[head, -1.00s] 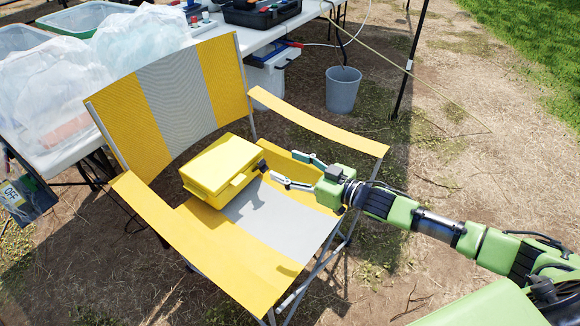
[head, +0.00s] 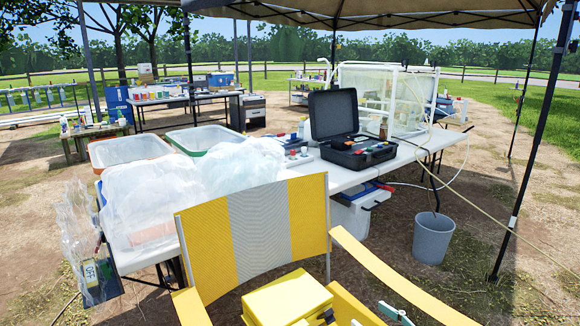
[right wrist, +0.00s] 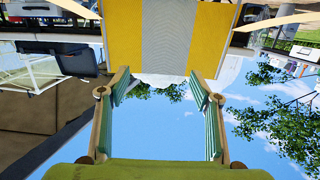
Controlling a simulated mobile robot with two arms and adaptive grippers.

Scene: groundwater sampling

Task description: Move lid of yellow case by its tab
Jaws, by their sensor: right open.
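The yellow case (head: 287,298) sits on the chair seat at the bottom edge of the head view. Its lid looks closed, and its lower part is cut off by the frame. A small dark tab (head: 327,316) shows at its right side. My left gripper is not in view.
The yellow-and-grey chair back (head: 255,228) rises behind the case, with a yellow armrest (head: 395,275) on the right. Behind it a white table (head: 345,180) holds plastic bags (head: 155,200) and an open black case (head: 345,130). A grey bucket (head: 433,238) stands on the ground.

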